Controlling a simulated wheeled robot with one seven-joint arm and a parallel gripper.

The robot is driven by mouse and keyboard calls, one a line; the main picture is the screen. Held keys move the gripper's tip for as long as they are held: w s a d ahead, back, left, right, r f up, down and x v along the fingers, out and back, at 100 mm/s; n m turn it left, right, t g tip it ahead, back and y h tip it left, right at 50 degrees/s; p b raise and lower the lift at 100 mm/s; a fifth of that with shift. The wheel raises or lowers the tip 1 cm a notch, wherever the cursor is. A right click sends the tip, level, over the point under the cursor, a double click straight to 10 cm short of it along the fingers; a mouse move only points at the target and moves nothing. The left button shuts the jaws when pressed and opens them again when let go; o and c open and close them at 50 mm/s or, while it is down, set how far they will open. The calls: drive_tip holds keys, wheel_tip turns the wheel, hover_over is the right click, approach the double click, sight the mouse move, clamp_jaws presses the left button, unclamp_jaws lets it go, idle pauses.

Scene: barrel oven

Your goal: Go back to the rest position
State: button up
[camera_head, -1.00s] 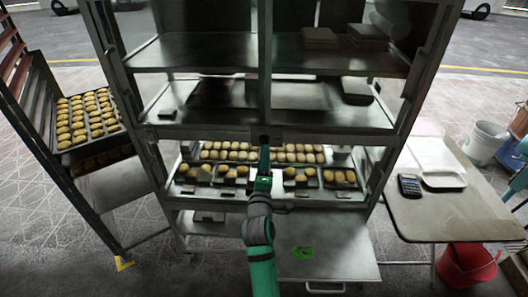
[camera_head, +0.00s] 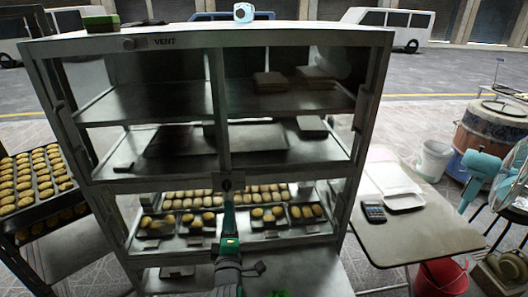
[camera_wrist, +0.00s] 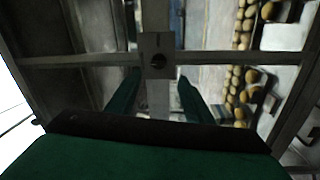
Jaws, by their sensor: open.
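My gripper (camera_head: 228,196) is at the front of a tall metal shelf unit (camera_head: 205,180), at the height of its lower bread shelf. In the wrist view, the two green fingers of my gripper (camera_wrist: 157,95) stand apart with nothing held between them. I cannot tell whether the fingers touch the frame.
Rolls on trays (camera_head: 265,213) fill the lower shelf. A rack of rolls (camera_head: 38,180) stands left. At right are a table (camera_head: 425,232) with a calculator (camera_head: 374,211), a red bucket (camera_head: 442,277), a fan (camera_head: 482,165) and a barrel (camera_head: 492,132).

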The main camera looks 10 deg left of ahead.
drive_tip(key=s+d+f+m+h, duration=0.1)
drive_tip(key=s+d+f+m, duration=0.3)
drive_tip(key=s, duration=0.4)
drive_tip(key=s+d+f+m+g+h, duration=0.1)
drive_tip(key=s+d+f+m, duration=0.1)
drive_tip(key=s+f+m, duration=0.35)
drive_tip(key=s+d+f+m+h, duration=0.1)
drive_tip(key=s+d+f+m, duration=0.15)
drive_tip(key=s+f, duration=0.5)
drive_tip(key=s+d+r+m+g+h, duration=0.1)
drive_tip(key=s+d+m, duration=0.2)
drive_tip(key=s, duration=0.9)
drive_tip(key=s+d+r+m+h, duration=0.1)
drive_tip(key=s+d+m, duration=0.3)
drive_tip(key=s+d, duration=0.4)
drive_tip(key=s, duration=0.5)
drive_tip(key=shift+s+d+g, duration=0.3)
drive_tip(key=shift+d+g, duration=0.1)
